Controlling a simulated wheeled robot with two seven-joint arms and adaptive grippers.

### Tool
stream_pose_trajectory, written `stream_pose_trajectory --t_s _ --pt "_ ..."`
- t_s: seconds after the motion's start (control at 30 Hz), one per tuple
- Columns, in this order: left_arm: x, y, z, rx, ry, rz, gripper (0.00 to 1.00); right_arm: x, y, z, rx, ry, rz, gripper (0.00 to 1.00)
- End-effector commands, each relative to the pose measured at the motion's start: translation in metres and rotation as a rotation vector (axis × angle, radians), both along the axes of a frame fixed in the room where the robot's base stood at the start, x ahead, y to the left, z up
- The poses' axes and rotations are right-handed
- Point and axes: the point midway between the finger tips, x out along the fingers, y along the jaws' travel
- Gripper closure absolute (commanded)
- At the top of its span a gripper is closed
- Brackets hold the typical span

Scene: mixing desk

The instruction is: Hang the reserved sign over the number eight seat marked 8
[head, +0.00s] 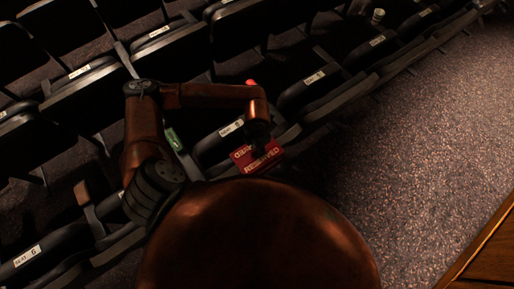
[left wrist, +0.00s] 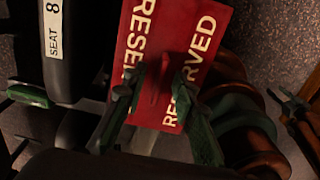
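The reserved sign (head: 262,162) is red with white letters and folded into two panels. It is held up in front of the seat row in the head view. In the left wrist view the sign (left wrist: 200,45) shows both lettered panels, with a raised red part between my fingers. My left gripper (head: 258,140) is shut on this part; its fingers also show in the left wrist view (left wrist: 160,80). The seat marked 8 (head: 231,128) is just left of the sign in the head view. Its label (left wrist: 53,28) is at the upper left of the wrist view. My right gripper is out of view.
More numbered seats stand in rows, with seat 6 (head: 27,256) at the lower left. A green object (head: 174,140) is beside seat 8. A cup (head: 378,16) is at the top right. Carpet (head: 420,150) is clear at the right, with a wooden edge (head: 490,260) in the corner.

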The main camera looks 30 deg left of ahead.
Motion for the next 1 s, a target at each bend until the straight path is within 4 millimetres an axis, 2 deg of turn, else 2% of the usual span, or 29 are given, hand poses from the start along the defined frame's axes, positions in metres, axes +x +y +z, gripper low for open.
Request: stream_pose_trajectory --t_s 0.27,0.37,0.73,0.9,1.0 --pt "0.000 0.000 0.006 0.000 -0.001 0.000 0.75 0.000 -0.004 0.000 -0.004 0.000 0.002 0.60" --pt "0.001 0.000 0.018 0.000 -0.003 0.000 0.75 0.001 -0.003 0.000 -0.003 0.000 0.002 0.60" --pt "0.001 0.000 0.093 0.001 -0.004 -0.001 0.75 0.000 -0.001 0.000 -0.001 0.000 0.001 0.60" --pt "0.000 0.000 0.113 0.000 0.000 0.000 0.75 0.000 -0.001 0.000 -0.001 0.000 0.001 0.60" --pt "0.000 0.000 0.119 0.001 -0.001 -0.001 0.75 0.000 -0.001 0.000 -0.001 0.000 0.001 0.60"
